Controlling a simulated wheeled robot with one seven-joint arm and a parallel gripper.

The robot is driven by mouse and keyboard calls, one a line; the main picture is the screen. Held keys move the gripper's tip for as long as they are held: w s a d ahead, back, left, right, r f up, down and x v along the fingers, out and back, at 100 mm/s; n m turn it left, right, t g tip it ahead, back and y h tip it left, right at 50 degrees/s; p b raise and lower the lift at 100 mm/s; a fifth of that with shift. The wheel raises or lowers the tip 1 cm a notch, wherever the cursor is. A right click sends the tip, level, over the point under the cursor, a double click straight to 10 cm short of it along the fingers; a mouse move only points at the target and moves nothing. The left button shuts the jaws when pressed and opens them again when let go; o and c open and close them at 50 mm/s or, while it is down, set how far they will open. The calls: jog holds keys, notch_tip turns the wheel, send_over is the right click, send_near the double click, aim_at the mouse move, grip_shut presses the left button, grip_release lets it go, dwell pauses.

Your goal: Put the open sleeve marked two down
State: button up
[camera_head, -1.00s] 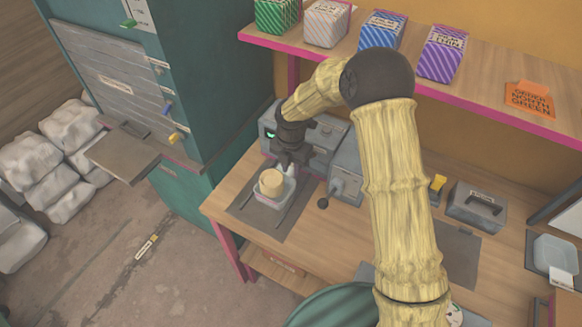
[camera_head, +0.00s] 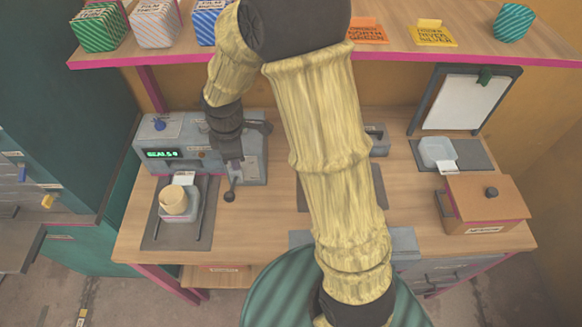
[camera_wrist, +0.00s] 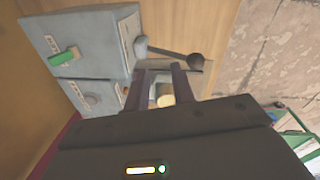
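A beige round piece (camera_head: 173,201) sits upright in a pale square holder (camera_head: 180,217) on a dark mat at the bench's left. A small white tag (camera_head: 184,177) stands behind it; no number two is legible to me. My gripper (camera_head: 232,155) is above and right of the piece, in front of the grey machine. In the wrist view, my two fingers (camera_wrist: 160,75) stand apart with a gap. A beige shape (camera_wrist: 165,97) shows through that gap, seemingly the same piece farther below. I see nothing held, and no separate open sleeve is identifiable.
The grey machine (camera_head: 160,142) has a lit green display and a lever with a black ball (camera_head: 229,196) close to my gripper. A shelf (camera_head: 400,57) overhangs the back.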

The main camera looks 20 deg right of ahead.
jog(key=s+d+r+m+t, duration=0.1)
jog(key=s+d+r+m, duration=0.3)
jog(key=s+d+m, duration=0.6)
jog(key=s+m, duration=0.2)
jog(key=m, duration=0.4)
jog(key=shift+d+r+m, duration=0.3)
jog(key=shift+d, duration=0.05)
grip_shut()
